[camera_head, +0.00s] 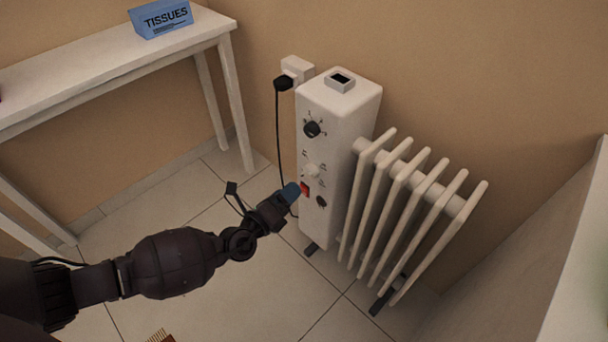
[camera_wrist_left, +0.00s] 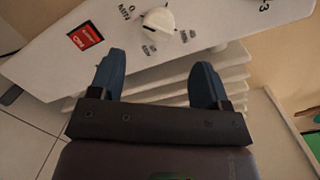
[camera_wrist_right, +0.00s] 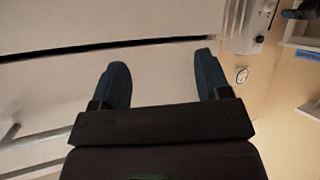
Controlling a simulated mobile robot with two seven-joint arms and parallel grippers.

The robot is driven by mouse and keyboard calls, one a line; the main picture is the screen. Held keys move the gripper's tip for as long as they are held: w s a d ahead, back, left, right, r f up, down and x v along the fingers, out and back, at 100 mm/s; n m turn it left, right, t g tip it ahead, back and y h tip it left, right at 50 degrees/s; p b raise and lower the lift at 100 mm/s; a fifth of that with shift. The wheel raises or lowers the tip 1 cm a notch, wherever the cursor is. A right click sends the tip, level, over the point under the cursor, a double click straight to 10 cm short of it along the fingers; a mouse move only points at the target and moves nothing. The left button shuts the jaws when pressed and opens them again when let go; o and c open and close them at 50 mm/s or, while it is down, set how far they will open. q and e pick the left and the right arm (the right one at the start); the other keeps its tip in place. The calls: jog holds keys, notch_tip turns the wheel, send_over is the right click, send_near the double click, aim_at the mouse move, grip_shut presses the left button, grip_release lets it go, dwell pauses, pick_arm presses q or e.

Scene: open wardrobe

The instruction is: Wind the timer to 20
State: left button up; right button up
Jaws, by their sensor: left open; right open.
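A white oil heater (camera_head: 340,150) stands on the tiled floor against the wall. Its front panel has a black dial (camera_head: 312,129) with marks at the top, a white knob (camera_head: 311,170) below it, a red label or switch (camera_head: 305,188) and a small black knob (camera_head: 321,201). The white knob also shows in the left wrist view (camera_wrist_left: 158,20), with small printing around it that I cannot read fully; I cannot tell which control is the timer. My left gripper (camera_head: 292,191) is open and empty close to the panel, its fingers (camera_wrist_left: 157,80) below the white knob. My right gripper (camera_wrist_right: 160,80) is open and empty, away from the panel.
A white table (camera_head: 110,60) with a blue tissue box (camera_head: 161,18) stands at the left. A black cord (camera_head: 278,140) hangs from the wall plug beside the heater. Radiator fins (camera_head: 410,200) extend to the right. Pale panels (camera_wrist_right: 70,90) with a dark gap lie before my right gripper.

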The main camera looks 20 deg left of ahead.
aim_at(305, 175)
pick_arm(q)
jog(key=shift+x, duration=4.1)
jog(key=c, duration=0.9)
